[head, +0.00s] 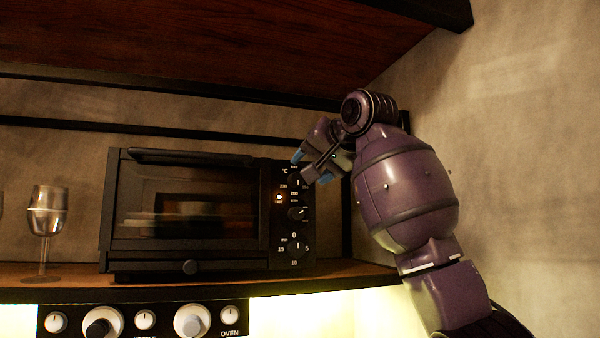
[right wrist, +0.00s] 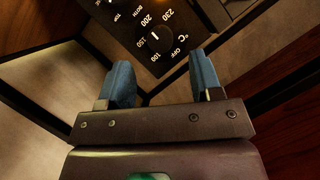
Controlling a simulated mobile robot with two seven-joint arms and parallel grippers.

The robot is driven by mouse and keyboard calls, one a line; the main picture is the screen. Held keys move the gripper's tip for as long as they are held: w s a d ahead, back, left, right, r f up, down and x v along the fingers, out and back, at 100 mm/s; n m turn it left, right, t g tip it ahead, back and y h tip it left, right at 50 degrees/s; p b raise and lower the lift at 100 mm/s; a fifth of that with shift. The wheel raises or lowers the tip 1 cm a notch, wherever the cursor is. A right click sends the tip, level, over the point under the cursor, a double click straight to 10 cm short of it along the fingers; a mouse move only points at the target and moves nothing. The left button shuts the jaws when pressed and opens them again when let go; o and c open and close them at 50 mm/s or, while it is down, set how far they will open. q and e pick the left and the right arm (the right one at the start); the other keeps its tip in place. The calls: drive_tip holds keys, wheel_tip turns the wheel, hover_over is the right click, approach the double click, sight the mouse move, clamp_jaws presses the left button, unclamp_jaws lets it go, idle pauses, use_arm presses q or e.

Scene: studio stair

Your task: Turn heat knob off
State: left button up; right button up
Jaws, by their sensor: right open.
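The heat knob (right wrist: 160,41) is a black dial with a white pointer mark, ringed by temperature numbers, °C and OFF. Its mark sits on the side of the numbers, away from OFF. In the head view the knob (head: 295,182) is the top one on the black toaster oven (head: 188,262), partly hidden by my gripper. My right gripper (head: 311,167) is in front of the panel's upper part. In the right wrist view its blue fingers (right wrist: 164,82) are spread and empty, with the knob beyond the gap between them, apparently untouched. My left gripper is not in view.
Two more knobs, middle (head: 298,213) and lower (head: 295,248), sit below, beside a lit orange lamp (head: 279,198). A wine glass (head: 46,222) stands left on the wooden shelf (head: 62,284). A dark wooden cabinet (head: 200,40) hangs above; a wall (head: 530,150) is right.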

sight(299, 178)
drive_tip(key=shift+p+x, duration=0.8)
drive_tip(key=shift+x, duration=1.85)
drive_tip(key=c, duration=0.9)
